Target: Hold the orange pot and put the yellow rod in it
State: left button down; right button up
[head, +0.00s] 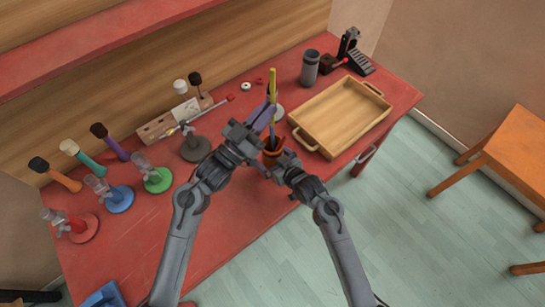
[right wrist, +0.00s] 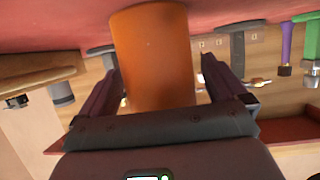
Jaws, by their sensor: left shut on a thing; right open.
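The orange pot (head: 271,152) stands near the table's front edge, partly covered by my grippers. In the right wrist view the pot (right wrist: 152,50) fills the space between the fingers of my right gripper (right wrist: 160,72), which is open around it. In the head view that right gripper (head: 268,163) is beside the pot at its lower right. My left gripper (head: 267,116) is shut on the yellow rod (head: 272,84). The rod is nearly upright above the pot. Its lower end reaches the pot's mouth in the picture; I cannot tell whether it is inside.
A wooden tray (head: 299,128) lies right of the pot. A grey cylinder (head: 310,68) and a black pedal (head: 352,52) stand behind it. Stands with glasses (head: 156,180), several mallets (head: 108,142) and a wooden block (head: 160,127) are on the left. The front-middle of the red table (head: 150,240) is clear.

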jog(key=shift+c, duration=0.4)
jog(key=c, duration=1.1)
